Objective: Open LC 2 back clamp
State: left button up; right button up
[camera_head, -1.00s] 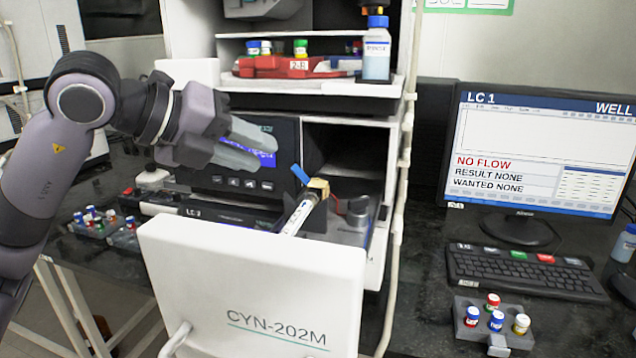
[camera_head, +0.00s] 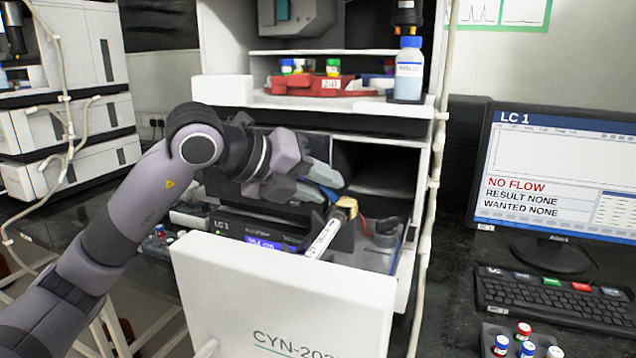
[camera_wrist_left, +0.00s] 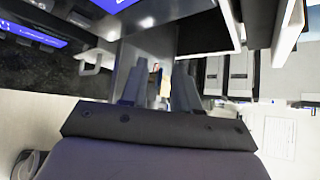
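The column (camera_head: 325,235) is a white labelled tube lying tilted in the open LC drawer. A tan block (camera_head: 345,207) sits at its back end, with a blue lever (camera_head: 332,196) beside it that looks like the back clamp. My left gripper (camera_head: 322,183) is just behind and above the blue lever, its fingertips close to it. I cannot tell if they touch. In the left wrist view my left gripper (camera_wrist_left: 158,88) has its two fingers apart, with a small tan piece (camera_wrist_left: 156,67) seen beyond the gap. My right gripper does not show.
The white drawer front (camera_head: 285,300) stands out toward me. A shelf above holds a red tray (camera_head: 315,85) of vials and a blue-capped bottle (camera_head: 409,72). A monitor (camera_head: 560,165) reading NO FLOW and a keyboard (camera_head: 555,297) stand at the right.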

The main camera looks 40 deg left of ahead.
pick_arm(q)
grip_shut()
jog(key=shift+r, duration=0.1)
